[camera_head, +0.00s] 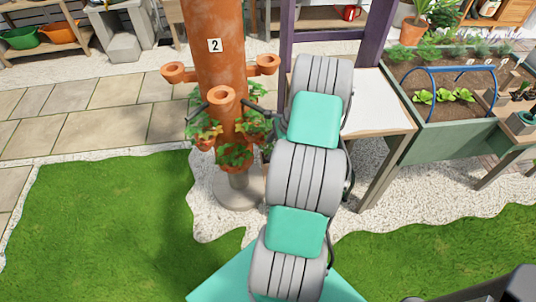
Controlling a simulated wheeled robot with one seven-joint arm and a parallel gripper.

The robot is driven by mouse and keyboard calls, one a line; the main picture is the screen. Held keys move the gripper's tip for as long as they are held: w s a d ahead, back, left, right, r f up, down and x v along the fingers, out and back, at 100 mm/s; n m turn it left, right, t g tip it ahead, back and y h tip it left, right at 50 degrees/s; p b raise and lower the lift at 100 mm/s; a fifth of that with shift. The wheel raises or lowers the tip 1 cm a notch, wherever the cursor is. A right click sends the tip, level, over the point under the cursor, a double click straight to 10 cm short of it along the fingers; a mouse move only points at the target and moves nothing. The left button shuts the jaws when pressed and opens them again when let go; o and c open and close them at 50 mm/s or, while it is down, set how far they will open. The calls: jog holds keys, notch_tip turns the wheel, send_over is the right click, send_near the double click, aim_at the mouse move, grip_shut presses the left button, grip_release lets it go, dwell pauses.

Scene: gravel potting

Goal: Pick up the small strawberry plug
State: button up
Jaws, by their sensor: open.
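No small strawberry plug can be made out for certain. Small plants (522,94) stand at the far right edge, too small to identify. An orange-brown planting tower (221,70) marked "2" stands left of my arm. It has cup-shaped pockets, including an empty-looking front one (223,97). Leafy plants (235,155) with some reddish fruit sit in its lower pockets. My grey and green arm reaches up the middle, just right of the tower.
A pale-topped table (378,103) stands behind my arm. A raised bed (455,122) with lettuce and a blue hoop is at right. Grass (100,225) and paving (90,122) are open at left.

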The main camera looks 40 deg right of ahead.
jog(key=shift+x, duration=0.75)
jog(key=c, duration=0.8)
jog(key=shift+w+r, duration=0.1)
jog(key=shift+r, duration=0.05)
